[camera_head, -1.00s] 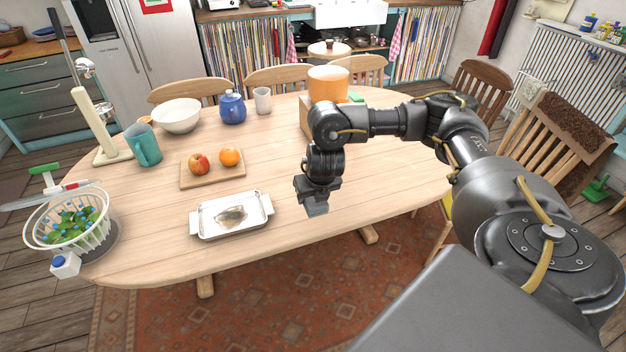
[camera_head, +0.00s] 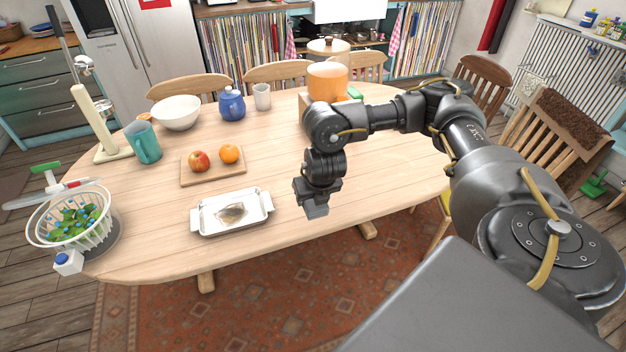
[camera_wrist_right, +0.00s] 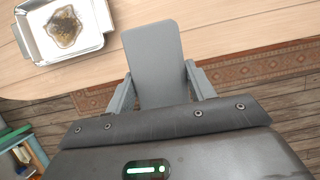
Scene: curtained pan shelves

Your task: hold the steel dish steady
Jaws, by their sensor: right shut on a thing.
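The steel dish (camera_head: 258,208) is a shallow rectangular tray with a handle at each end, lying flat on the table near its front edge. A brownish, irregular piece (camera_head: 231,212) lies in it. My right gripper (camera_head: 317,208) hangs to the right of the dish, apart from it, near the table's front edge. In the right wrist view, the dish (camera_wrist_right: 97,14) shows at the upper left, clear of the jaws. The right gripper (camera_wrist_right: 157,65) is shut with a flat grey slab between its side parts; I cannot tell what it holds. My left gripper is not seen.
A salad basket (camera_head: 45,233) stands at the left. The table right of my gripper is clear.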

